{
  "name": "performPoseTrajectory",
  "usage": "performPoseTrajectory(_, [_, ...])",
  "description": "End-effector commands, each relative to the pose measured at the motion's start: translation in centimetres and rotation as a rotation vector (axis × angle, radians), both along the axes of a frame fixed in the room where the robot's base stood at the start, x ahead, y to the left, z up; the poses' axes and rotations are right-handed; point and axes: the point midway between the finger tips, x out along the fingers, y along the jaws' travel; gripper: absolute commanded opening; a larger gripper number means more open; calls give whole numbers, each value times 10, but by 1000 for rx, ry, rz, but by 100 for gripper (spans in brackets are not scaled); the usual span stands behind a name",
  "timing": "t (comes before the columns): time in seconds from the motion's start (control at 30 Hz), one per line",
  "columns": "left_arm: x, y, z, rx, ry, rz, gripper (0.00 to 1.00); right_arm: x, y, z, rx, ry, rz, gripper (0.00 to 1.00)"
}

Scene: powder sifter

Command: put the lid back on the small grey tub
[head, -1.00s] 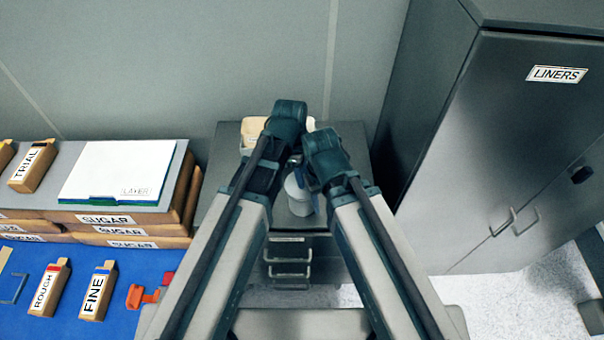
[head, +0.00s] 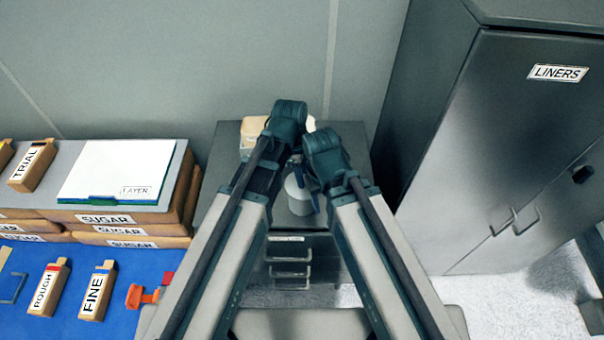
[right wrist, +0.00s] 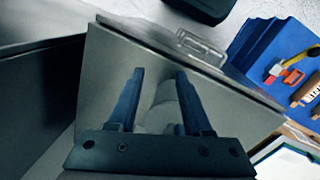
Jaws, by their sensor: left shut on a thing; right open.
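The small light-grey tub (head: 299,198) stands on the low grey cabinet, partly covered by my grippers. Its top is partly hidden, and I cannot tell whether the lid is on it. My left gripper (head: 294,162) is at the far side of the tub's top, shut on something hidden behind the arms. My right gripper (head: 311,182) is close to the tub's right side. In the right wrist view my right gripper (right wrist: 160,78) is open, and the pale rounded tub (right wrist: 164,105) shows between its fingers. I cannot tell whether they touch it.
The low grey cabinet (head: 347,140) has drawers with handles in front. A beige container (head: 253,132) stands at its back, partly hidden. A tall grey LINERS cabinet (head: 505,140) is close on the right. Sugar boxes (head: 115,218) and a blue surface (head: 60,318) are on the left.

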Motion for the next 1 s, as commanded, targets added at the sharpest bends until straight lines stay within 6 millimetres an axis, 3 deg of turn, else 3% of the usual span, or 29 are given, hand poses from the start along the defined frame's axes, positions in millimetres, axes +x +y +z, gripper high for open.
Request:
performPoseTrajectory(0.17, [0,0,0,0,0,0,0,0,0,0,0,0,0,50])
performPoseTrajectory(0.2, [0,0,0,0,0,0,42,0,0,0,0,0,0,50])
performPoseTrajectory(0.4, [0,0,0,0,0,0,76,0,0,0,0,0,0,50])
performPoseTrajectory(0.6, [0,0,0,0,0,0,76,0,0,0,0,0,0,50])
performPoseTrajectory(0.73, [0,0,0,0,0,0,99,0,0,0,0,0,0,50])
performPoseTrajectory(1.0, [0,0,1,0,0,0,100,0,0,1,0,0,1,50])
